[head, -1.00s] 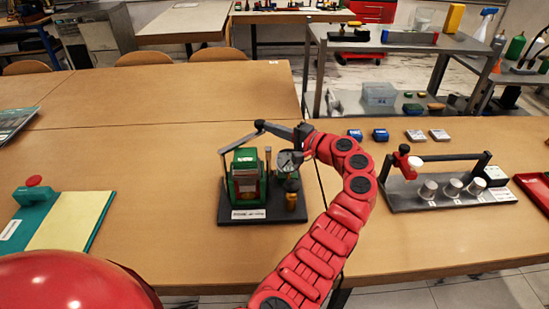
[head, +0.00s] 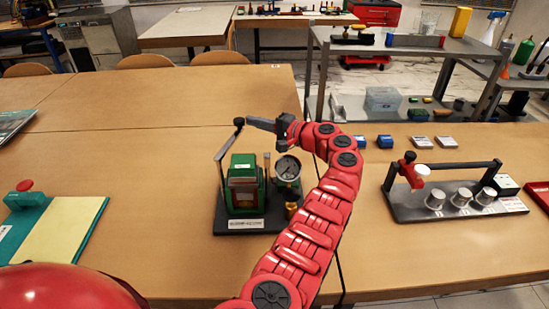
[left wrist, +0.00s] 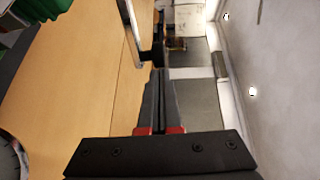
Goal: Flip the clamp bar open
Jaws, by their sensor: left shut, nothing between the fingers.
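The gauge rig is a green block (head: 244,190) on a dark base plate (head: 250,228), with a round dial gauge (head: 287,168) and a brass fitting (head: 291,190) on its right. The clamp bar (head: 228,141) is a thin grey bar with a black knob at its end. It slants steeply up and right from the block's left side, clear of the block's top. My left gripper (head: 262,124) is shut and empty, its tips right beside the knob; I cannot tell if they touch. In the left wrist view the bar (left wrist: 131,22) shows just beyond the shut fingers (left wrist: 159,95). My right gripper is out of view.
On the right stands a dark rack (head: 455,203) with several metal cups and a black rail. Small blue and grey blocks lie behind it. A teal and yellow board (head: 55,230) lies at the left. The table behind the rig is clear.

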